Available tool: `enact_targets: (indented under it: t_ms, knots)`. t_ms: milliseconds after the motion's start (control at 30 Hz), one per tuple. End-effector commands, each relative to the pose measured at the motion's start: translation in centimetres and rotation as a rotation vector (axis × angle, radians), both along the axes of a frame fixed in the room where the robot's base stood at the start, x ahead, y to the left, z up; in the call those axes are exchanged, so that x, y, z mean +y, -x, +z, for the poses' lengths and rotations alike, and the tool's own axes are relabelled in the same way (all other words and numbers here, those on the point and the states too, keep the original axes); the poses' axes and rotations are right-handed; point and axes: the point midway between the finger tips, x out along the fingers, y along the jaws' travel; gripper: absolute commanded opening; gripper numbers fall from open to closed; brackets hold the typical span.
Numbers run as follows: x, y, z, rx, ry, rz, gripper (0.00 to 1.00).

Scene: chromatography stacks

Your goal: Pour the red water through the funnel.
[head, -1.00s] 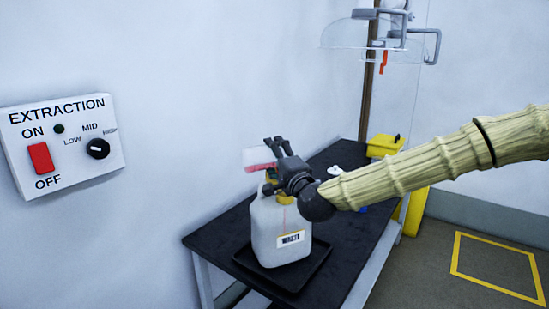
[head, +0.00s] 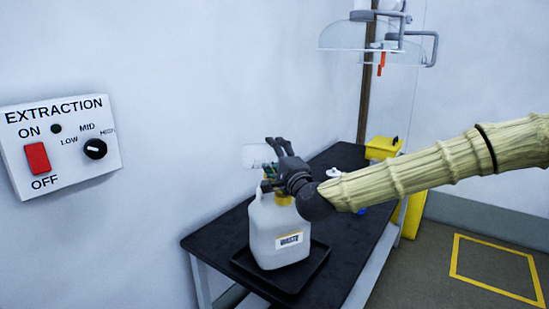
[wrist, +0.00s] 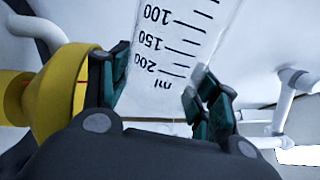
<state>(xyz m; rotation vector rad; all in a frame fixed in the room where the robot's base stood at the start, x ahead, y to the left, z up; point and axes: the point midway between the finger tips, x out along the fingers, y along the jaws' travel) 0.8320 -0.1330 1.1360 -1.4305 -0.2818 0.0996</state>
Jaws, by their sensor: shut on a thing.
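My gripper (head: 281,160) is shut on a clear graduated beaker (head: 258,155), tipped on its side above the waste jug. The beaker's ml scale shows between the fingers in the wrist view (wrist: 172,50), and I see no red water in it. A yellow funnel (head: 283,199) sits at the top of the white waste jug (head: 280,231), partly hidden by my gripper. It also shows at the left of the wrist view (wrist: 62,95). The jug stands upright in a black tray (head: 303,280) and looks faintly tinted inside.
The black bench (head: 220,238) has free room to the left of the jug. A yellow container (head: 382,148) and small white item (head: 334,173) are behind my arm. An extraction switch box (head: 60,145) is on the wall.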

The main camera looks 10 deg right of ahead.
Motion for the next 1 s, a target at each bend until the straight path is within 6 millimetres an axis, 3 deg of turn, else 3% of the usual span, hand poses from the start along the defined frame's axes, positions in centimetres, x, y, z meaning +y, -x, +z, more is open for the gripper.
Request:
enact_targets:
  t_ms: [433,733,1000]
  knots:
    - [-0.1,0.0,0.1,0.01,-0.039,0.0,0.14]
    - [0.6,0.2,0.7,-0.046,0.172,0.0,0.14]
    - [1.5,0.4,2.4,-0.107,0.405,0.0,0.14]
